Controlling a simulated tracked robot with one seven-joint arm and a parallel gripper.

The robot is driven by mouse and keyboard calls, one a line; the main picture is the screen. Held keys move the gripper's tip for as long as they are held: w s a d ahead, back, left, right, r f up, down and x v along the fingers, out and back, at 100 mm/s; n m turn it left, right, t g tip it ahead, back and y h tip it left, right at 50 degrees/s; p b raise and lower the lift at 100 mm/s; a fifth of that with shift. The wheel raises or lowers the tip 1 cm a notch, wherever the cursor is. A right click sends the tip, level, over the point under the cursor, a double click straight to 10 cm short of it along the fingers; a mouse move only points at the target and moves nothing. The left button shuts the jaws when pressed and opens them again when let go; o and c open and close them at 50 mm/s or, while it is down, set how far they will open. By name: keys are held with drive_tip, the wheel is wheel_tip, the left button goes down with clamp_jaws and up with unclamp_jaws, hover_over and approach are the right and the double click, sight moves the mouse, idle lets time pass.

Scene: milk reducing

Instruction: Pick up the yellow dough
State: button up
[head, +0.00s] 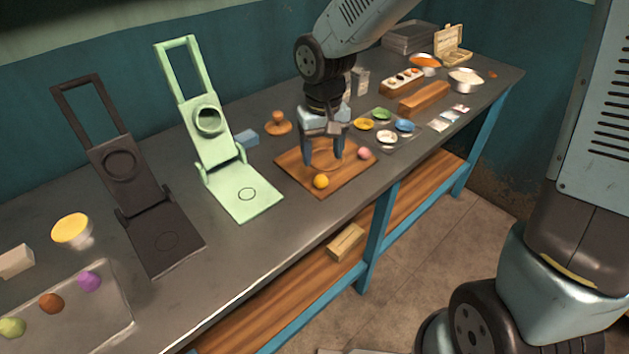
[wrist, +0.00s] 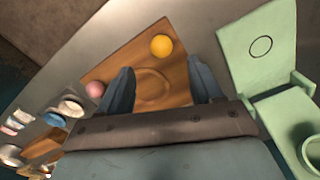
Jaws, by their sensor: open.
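The yellow dough (head: 321,181) is a small orange-yellow ball on the near corner of a wooden board (head: 296,171). In the wrist view the yellow dough (wrist: 161,45) lies ahead of the fingertips, roughly between their lines. My gripper (head: 323,162) points down over the board with its fingers apart and nothing between them. It also shows in the wrist view (wrist: 160,75), over a round groove in the board. A pink dough ball (head: 364,153) sits at the board's right corner, and it shows left of the fingers in the wrist view (wrist: 95,89).
A green press (head: 245,191) lies open left of the board, with a dark press (head: 160,238) further left. A wooden stamp (head: 278,123) stands behind the board. Small coloured bowls (head: 386,137) sit to the right. The table's front edge is close to the board.

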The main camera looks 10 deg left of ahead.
sight(321, 176)
drive_tip(key=shift+f, duration=3.85)
drive_tip(key=shift+c, duration=0.3)
drive_tip(key=c, duration=1)
